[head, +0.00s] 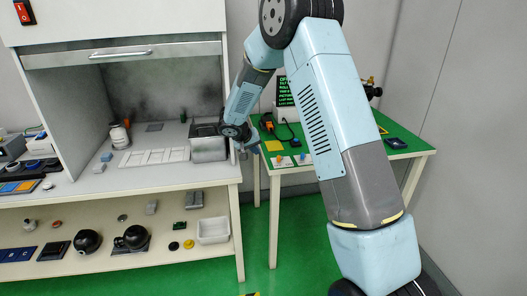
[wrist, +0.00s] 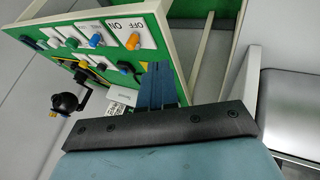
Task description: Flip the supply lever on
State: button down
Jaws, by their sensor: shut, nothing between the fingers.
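Small levers on white plates stand at the front of the green-topped table (head: 385,127). In the head view an orange lever (head: 280,158) and a blue lever (head: 302,157) show there. In the wrist view, turned on its side, a plate marked ON and OFF (wrist: 126,26) sits near an orange lever (wrist: 132,41) and a blue lever (wrist: 96,40). I cannot read which one is the supply lever. My gripper (head: 250,145) is shut and empty, just left of the levers at the table's front left. Its blue fingers (wrist: 160,67) show apart from the levers in the wrist view.
A workbench with a hood (head: 140,55) stands at left, holding a white tray (head: 155,157) and a metal box (head: 208,150). Its lower shelf (head: 110,262) carries several items. A dark screen with green text (head: 285,92) stands behind the levers. Green floor (head: 300,235) lies open in front.

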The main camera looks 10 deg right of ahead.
jog(key=w+d+f, duration=0.1)
jog(key=d+f, duration=0.1)
jog(key=w+d+f, duration=0.1)
jog(key=d+f, duration=0.1)
jog(key=w+d+f, duration=0.1)
jog(key=d+f, duration=0.1)
jog(key=shift+w+d+f, duration=0.25)
jog(key=shift+d, duration=0.65)
